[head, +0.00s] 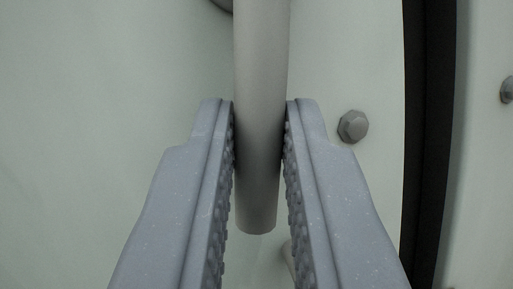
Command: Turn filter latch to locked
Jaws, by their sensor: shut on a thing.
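A smooth grey rounded bar (261,60), which looks like the handle of the filter latch, runs down from the top edge in the middle of the head view. Its rounded lower end shows between my fingers. My gripper (260,125) is shut on this bar, with one ridged blue-grey finger on each side near its lower end. The latch's pivot and any lock marking are out of view, so I cannot tell its position.
A pale green-grey panel (130,90) fills the background. A hexagonal bolt head (353,127) stands just right of my right finger. A black vertical strip (428,130) runs along the right, with another bolt (507,90) beyond it. The panel's left side is mostly clear.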

